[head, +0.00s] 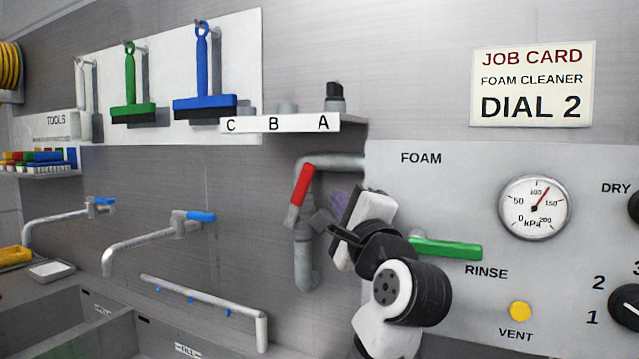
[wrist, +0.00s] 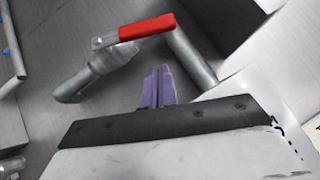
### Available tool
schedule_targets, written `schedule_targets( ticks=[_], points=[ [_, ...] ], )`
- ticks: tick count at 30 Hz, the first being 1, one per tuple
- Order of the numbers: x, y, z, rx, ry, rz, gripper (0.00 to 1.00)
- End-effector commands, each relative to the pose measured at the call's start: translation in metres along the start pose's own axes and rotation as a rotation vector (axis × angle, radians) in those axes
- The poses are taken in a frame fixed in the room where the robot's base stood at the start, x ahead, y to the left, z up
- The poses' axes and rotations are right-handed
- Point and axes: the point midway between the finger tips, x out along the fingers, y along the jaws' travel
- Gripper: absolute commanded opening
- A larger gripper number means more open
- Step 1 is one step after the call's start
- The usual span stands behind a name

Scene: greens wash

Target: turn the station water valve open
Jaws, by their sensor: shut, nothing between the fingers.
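The water valve is a red lever (head: 299,192) on a grey pipe (head: 303,262) beside the foam panel. The lever slants down and a little left, in front of the pipe's upright run. In the wrist view the red lever (wrist: 147,27) lies near the top, with the metal valve body (wrist: 98,68) to its left. My gripper (head: 341,205) is just right of the pipe in the head view, partly hidden by my wrist. In the wrist view its purple fingers (wrist: 157,87) are together and empty, apart from the lever in the picture.
A green rinse handle (head: 447,248) sticks out close to my wrist on the right, with a gauge (head: 535,208) and yellow vent button (head: 520,311) beyond. A shelf (head: 285,124) is above. Blue-handled taps (head: 193,217) and a sink are left.

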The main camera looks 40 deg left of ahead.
Motion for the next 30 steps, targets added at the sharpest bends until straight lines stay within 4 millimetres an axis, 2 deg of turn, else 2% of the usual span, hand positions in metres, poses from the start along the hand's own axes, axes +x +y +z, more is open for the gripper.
schedule_targets(
  ticks=[1, 3, 9, 23, 30],
  points=[
    [0.011, -0.002, 0.001, 0.001, -0.001, 0.004, 0.00],
    [0.019, -0.002, 0.012, 0.000, -0.003, 0.003, 0.00],
    [0.032, -0.001, 0.026, -0.001, -0.001, 0.001, 0.00],
    [0.035, -0.001, 0.029, -0.005, 0.001, 0.004, 0.00],
    [0.047, -0.012, 0.040, -0.115, 0.003, 0.112, 0.00]
  ],
)
